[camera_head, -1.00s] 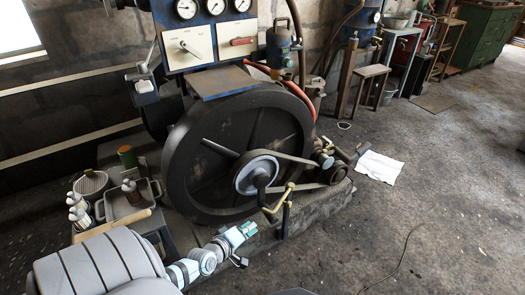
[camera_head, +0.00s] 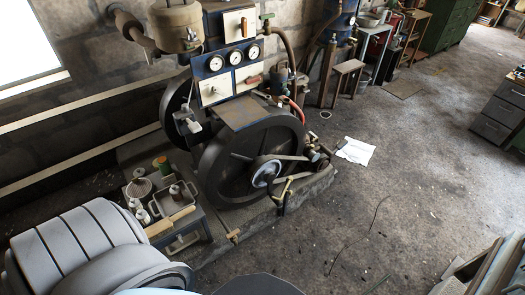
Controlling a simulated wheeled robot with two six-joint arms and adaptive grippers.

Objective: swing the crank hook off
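The engine's large dark flywheel (camera_head: 228,180) stands upright, with a pale pulley (camera_head: 266,174) at its hub and a belt (camera_head: 290,157) running from it to the right. A brass-coloured crank piece (camera_head: 291,181) with a bent shape sits in front of the pulley. A dark upright grip (camera_head: 282,204) hangs at its lower end. I cannot tell how the crank piece is seated on the hub. No gripper shows in the head view, and nothing of mine touches the crank.
A small bench (camera_head: 196,219) with bottles and a tray stands left of the flywheel. A small brass-coloured fitting (camera_head: 233,236) sits at the plinth's front edge. A white sheet (camera_head: 356,150) lies on the floor to the right.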

